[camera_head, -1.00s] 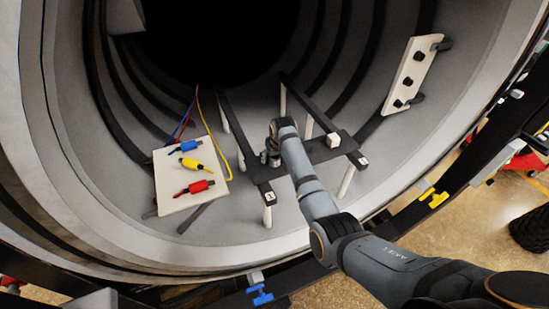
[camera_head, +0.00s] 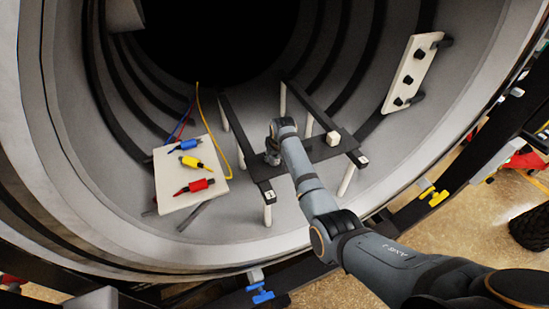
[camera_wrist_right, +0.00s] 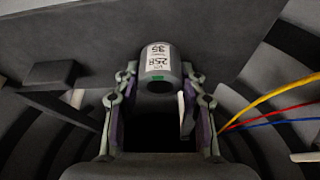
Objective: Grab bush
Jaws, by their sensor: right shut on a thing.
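The bush (camera_wrist_right: 157,68) is a grey hollow cylinder with a white printed label and a green mark, seen in the right wrist view. My right gripper (camera_wrist_right: 160,80) has a finger on each side of it and is shut on it. In the head view my right gripper (camera_head: 272,156) is at the left part of the dark plate on the rack; the bush itself is hard to make out there, partly hidden by the gripper and wrist. I cannot tell whether the bush still touches the plate. My left gripper is not in view.
A dark rack (camera_head: 262,172) on white posts stands inside the round furnace chamber. Left of it is a white board (camera_head: 206,197) with blue, yellow and red plugs and cables. Another white panel (camera_head: 411,75) is on the right wall. The chamber's rim (camera_head: 190,262) curves in front.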

